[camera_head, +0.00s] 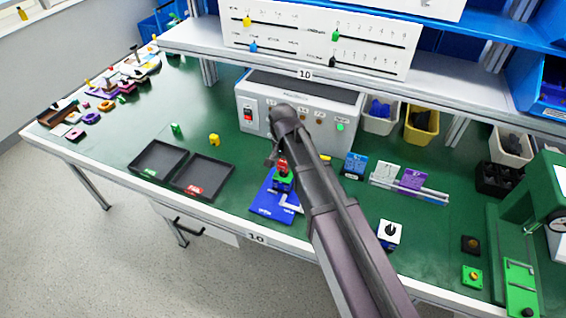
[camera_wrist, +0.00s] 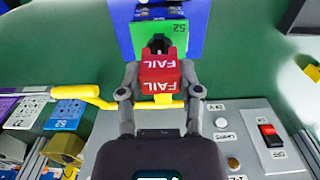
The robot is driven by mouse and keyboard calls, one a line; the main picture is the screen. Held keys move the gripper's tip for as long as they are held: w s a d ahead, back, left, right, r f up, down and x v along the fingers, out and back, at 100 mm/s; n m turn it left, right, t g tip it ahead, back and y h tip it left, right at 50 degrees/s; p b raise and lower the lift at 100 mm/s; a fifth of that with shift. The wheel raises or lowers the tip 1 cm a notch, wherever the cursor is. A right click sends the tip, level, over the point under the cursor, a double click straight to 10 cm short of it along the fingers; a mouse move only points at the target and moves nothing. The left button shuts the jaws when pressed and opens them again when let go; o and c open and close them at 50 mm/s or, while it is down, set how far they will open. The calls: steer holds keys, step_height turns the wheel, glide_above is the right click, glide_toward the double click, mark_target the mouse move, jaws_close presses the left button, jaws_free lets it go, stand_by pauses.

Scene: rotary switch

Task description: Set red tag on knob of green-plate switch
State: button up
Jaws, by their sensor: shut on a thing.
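A red tag marked FAIL (camera_wrist: 160,70) is between the fingertips of my gripper (camera_wrist: 160,92) in the wrist view. My gripper is shut on it. Just beyond the tag is a green plate (camera_wrist: 176,33) marked 52, with a dark knob (camera_wrist: 158,43) partly hidden by the tag. I cannot tell whether the tag touches the knob. In the head view the red tag (camera_head: 283,164) shows small above the green plate (camera_head: 285,184), over a blue board (camera_head: 263,206). My arm hides part of this area.
A grey instrument box (camera_head: 300,110) with a red switch stands close behind. Two black trays (camera_head: 205,176) lie left. A white-plate switch (camera_head: 389,236) and a green block with a yellow button (camera_head: 472,278) stand right. A yellow bar (camera_wrist: 85,91) passes left of my gripper in the wrist view.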

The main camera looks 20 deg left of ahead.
mark_target(283, 162)
steer(key=shift+f+b, duration=0.75)
steer(key=shift+f, duration=0.1)
steer(key=o, duration=0.9)
steer(key=shift+o, duration=0.2)
steer(key=shift+r, duration=0.2)
step_height(283, 162, up, 8)
steer(key=p, duration=0.8)
steer(key=shift+f, duration=0.1)
stand_by(0.3)
step_height(283, 162, up, 9)
steer(key=p, duration=0.9)
steer(key=shift+d, duration=0.1)
stand_by(0.5)
